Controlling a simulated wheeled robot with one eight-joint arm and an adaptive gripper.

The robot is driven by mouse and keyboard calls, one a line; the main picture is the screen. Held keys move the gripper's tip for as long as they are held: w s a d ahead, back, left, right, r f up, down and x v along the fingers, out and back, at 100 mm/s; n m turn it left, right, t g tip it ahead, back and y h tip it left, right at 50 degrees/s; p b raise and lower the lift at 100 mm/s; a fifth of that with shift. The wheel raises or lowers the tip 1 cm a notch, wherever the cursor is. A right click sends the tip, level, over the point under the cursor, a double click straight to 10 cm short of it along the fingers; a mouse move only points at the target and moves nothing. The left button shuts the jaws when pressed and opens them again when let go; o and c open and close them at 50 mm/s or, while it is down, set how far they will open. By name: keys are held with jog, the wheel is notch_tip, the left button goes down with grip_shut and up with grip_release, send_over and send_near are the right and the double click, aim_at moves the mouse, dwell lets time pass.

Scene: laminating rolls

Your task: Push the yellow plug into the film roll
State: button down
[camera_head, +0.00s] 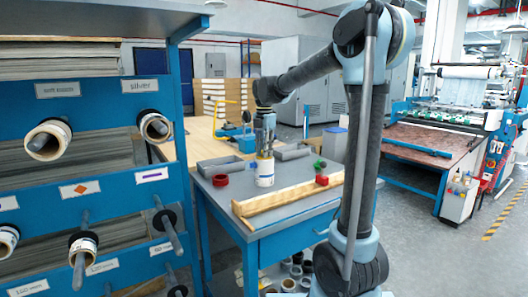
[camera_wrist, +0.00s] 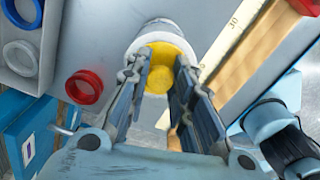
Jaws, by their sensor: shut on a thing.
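The white film roll (camera_head: 264,174) stands upright on the grey bench top. In the wrist view its pale end (camera_wrist: 167,32) faces the camera. The yellow plug (camera_wrist: 162,62) is at the roll's top end, between my fingers. My gripper (camera_head: 265,153) points down right above the roll. In the wrist view my gripper (camera_wrist: 166,72) is shut on the yellow plug, one finger on each side. The fingers hide part of the plug, and I cannot tell how deep it sits in the roll.
A red ring (camera_head: 220,180) lies left of the roll. A wooden bar (camera_head: 284,196) with a scale lies along the bench's front, with red and green pieces near its right end. A blue rack (camera_head: 100,117) with rolls on pegs stands at left.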

jog(key=shift+s+f, duration=0.25)
jog(key=shift+s, duration=0.25)
jog(key=c, duration=1.3)
grip_release()
jog(key=shift+w+f, duration=0.8)
jog(key=shift+w, duration=0.25)
jog(key=shift+s+r, duration=0.45)
jog(key=shift+s, duration=0.05)
jog(key=shift+r, duration=0.1)
